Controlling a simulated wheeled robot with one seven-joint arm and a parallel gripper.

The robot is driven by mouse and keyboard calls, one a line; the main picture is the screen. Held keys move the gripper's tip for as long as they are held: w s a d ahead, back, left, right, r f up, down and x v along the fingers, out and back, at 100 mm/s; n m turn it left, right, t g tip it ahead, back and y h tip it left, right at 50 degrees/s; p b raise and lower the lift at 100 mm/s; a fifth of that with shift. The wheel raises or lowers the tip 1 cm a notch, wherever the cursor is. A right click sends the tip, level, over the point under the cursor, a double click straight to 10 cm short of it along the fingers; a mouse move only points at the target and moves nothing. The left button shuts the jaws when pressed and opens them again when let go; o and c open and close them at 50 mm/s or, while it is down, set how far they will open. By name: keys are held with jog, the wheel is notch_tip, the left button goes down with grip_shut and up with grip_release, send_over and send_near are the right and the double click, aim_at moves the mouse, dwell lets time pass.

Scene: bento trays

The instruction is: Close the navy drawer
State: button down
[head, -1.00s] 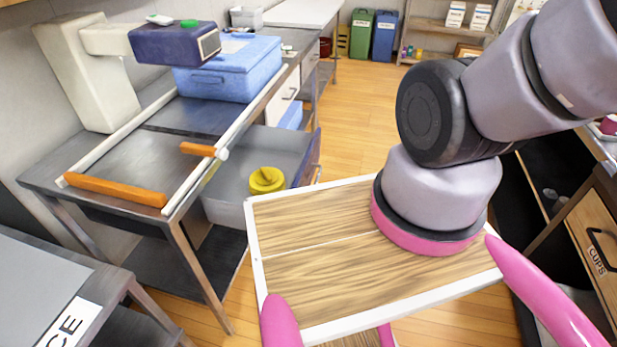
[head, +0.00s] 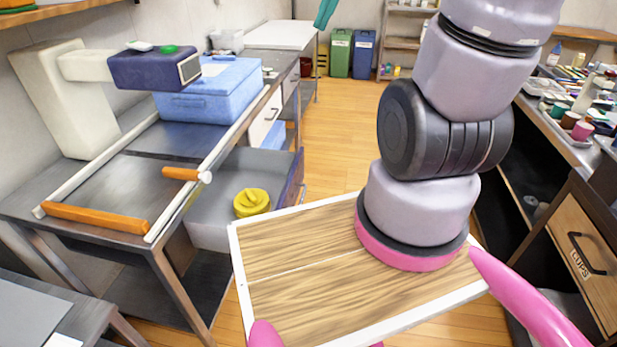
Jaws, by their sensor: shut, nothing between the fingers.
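The navy drawer (head: 293,180) is pulled out from under the grey metal bench on the left. Its dark blue front faces right, and I see it only edge-on, with a bit of handle. A round yellow container (head: 251,203) sits inside the drawer's grey box. My arm rises at the right of the head view and leaves through the top edge. A teal tip, which looks like the end of my gripper (head: 323,18), hangs at the top edge, shut and empty. It is well above the drawer front and apart from it. The rest of the gripper is out of frame.
A blue box (head: 212,92) and a cream machine with a navy head (head: 155,70) stand on the bench. A white drawer (head: 266,118) is further along. The wooden floor (head: 345,130) right of the drawer is clear. A cups drawer (head: 580,250) is at right.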

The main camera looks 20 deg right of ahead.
jog(key=w+d+f+m+g+y, duration=0.1)
jog(key=w+d+f+m+y, duration=0.2)
jog(key=f, duration=0.5)
jog(key=w+d+f+m+g+y, duration=0.1)
jog(key=w+d+f+m+y, duration=0.15)
jog(key=w+f, duration=0.45)
jog(key=w+d+f+m+g+y, duration=0.1)
jog(key=w+d+f+y, duration=0.25)
jog(key=f, duration=0.55)
jog(key=m+t+y, duration=0.3)
jog(key=m+t, duration=0.6)
jog(key=m, duration=0.2)
send_near(301, 174)
jog(key=x, duration=0.7)
jog(key=shift+s+r, duration=0.15)
jog(key=x, duration=2.4)
jog(key=shift+w+a+r, duration=0.1)
jog(key=shift+w, duration=0.25)
jog(key=shift+a, duration=0.15)
